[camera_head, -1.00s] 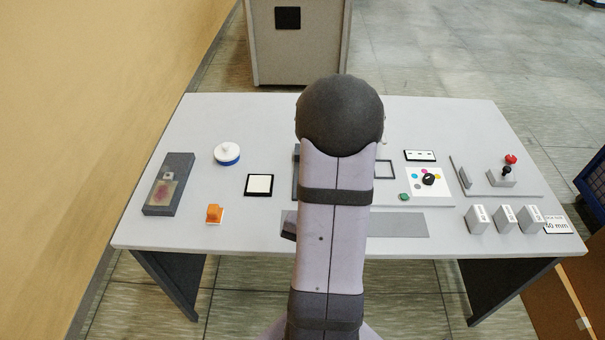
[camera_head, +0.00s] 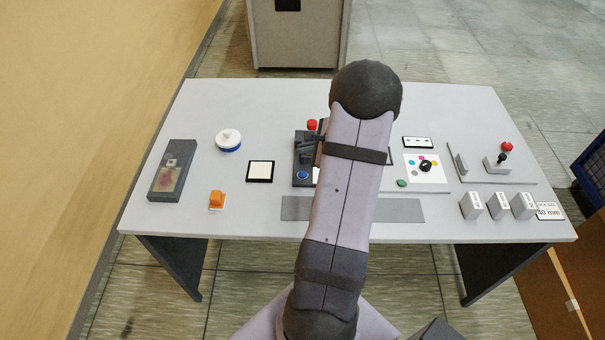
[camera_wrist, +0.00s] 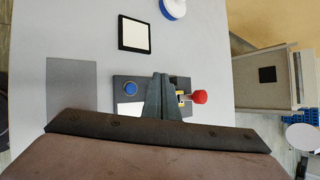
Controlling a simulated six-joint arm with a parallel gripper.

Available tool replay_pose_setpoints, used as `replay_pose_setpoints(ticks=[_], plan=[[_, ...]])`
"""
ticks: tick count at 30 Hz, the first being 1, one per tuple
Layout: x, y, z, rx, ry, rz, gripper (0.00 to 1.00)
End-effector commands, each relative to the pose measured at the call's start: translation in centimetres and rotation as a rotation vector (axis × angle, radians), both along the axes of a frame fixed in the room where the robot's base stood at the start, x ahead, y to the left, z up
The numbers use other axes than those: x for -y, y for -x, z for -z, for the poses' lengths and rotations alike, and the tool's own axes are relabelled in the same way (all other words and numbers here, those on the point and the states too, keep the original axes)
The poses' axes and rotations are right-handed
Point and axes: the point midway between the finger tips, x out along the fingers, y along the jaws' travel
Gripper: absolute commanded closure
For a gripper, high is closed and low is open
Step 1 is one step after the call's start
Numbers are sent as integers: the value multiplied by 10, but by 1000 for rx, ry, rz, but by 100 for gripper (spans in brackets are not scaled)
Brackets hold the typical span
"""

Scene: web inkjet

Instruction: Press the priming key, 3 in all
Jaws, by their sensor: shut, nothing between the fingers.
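A dark control panel (camera_head: 302,181) stands near the table's middle, partly hidden by my arm. It carries a round blue button (camera_head: 302,175) at its near end and a red knob (camera_head: 312,125) at its far end. The blue button (camera_wrist: 130,88) and red knob (camera_wrist: 199,97) also show in the wrist view. My gripper (camera_wrist: 160,76) is shut and empty, over the panel between them, apart from the blue button. A small green button (camera_head: 402,183) lies near the colour-dotted card. No label shows which one is the priming key.
A white card with a black dial (camera_head: 425,167) is right of my arm. An orange block (camera_head: 217,199), a blue-white round pot (camera_head: 228,140) and a framed white pad (camera_head: 260,171) are left. White blocks (camera_head: 498,206) and a red-topped lever (camera_head: 506,147) are at right.

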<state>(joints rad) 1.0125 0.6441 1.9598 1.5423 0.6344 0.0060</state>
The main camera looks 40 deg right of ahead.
Motion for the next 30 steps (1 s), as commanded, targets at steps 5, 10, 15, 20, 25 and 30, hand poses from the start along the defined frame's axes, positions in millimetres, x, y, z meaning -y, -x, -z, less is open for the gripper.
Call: replay_pose_setpoints(ticks=[5,10,15,20,25,30], plan=[[5,-1,-2,9,-7,34,100],[5,-1,-1,6,-6,34,100],[5,-1,-1,5,-6,33,100],[4,-1,3,5,-6,33,100],[4,0,14,5,-7,33,100],[4,0,31,5,-7,33,100]])
